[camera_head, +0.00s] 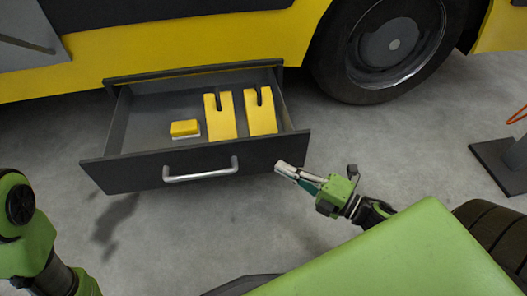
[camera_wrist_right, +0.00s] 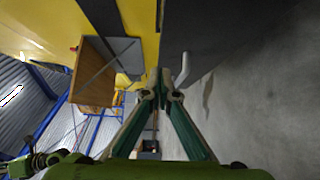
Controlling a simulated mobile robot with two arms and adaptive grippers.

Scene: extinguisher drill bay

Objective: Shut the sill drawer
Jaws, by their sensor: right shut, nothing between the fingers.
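The sill drawer (camera_head: 130,172) is dark grey and stands pulled out below the yellow vehicle body in the head view. Its silver bar handle (camera_head: 200,173) is on the front panel, and it also shows in the right wrist view (camera_wrist_right: 184,70). My right gripper (camera_head: 282,167) is shut and empty, its tips by the lower right part of the drawer front, right of the handle. I cannot tell whether they touch the panel. In the right wrist view its fingers (camera_wrist_right: 160,76) meet close beside the handle. My left gripper is out of view.
Inside the drawer lie two yellow wedge-shaped chocks (camera_head: 220,115) and a yellow-and-white block (camera_head: 185,128). A large black wheel (camera_head: 345,75) is right of the drawer. A dark base plate (camera_head: 497,165) stands at the far right. The grey floor before the drawer is clear.

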